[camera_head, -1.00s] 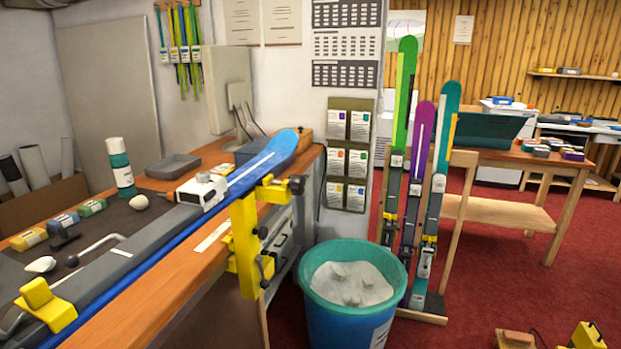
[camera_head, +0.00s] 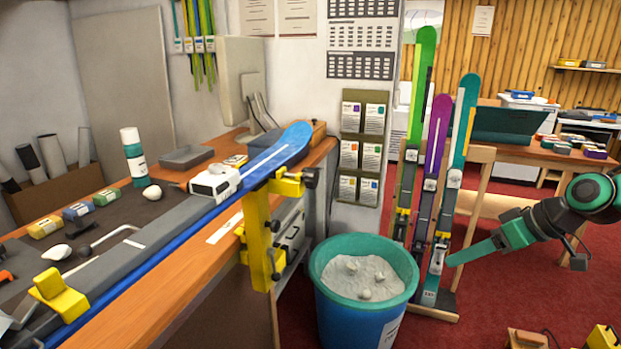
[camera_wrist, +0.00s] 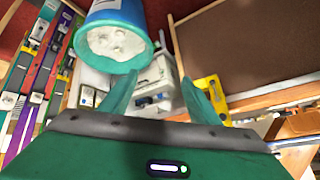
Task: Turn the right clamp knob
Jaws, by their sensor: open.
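The right clamp (camera_head: 258,240) is a yellow upright clamp at the bench's front edge, near the tip of a blue ski (camera_head: 200,215). Dark knobs show on it: one at its upper right (camera_head: 310,178) and smaller ones lower down. Which is the clamp knob I cannot tell for sure. A second yellow clamp (camera_head: 58,295) holds the ski at lower left. My gripper (camera_head: 450,260) is at the right, before the standing skis, well apart from the right clamp. In the wrist view my gripper (camera_wrist: 160,78) has its two green fingers apart and empty; the yellow clamp (camera_wrist: 210,92) shows beyond the right finger.
A blue bin (camera_head: 365,310) with pale contents stands on the floor between the right clamp and my gripper. Upright skis (camera_head: 430,180) in a wooden rack stand behind it. The bench top (camera_head: 195,255) holds a bottle (camera_head: 133,157) and small boxes. Red floor is open at right.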

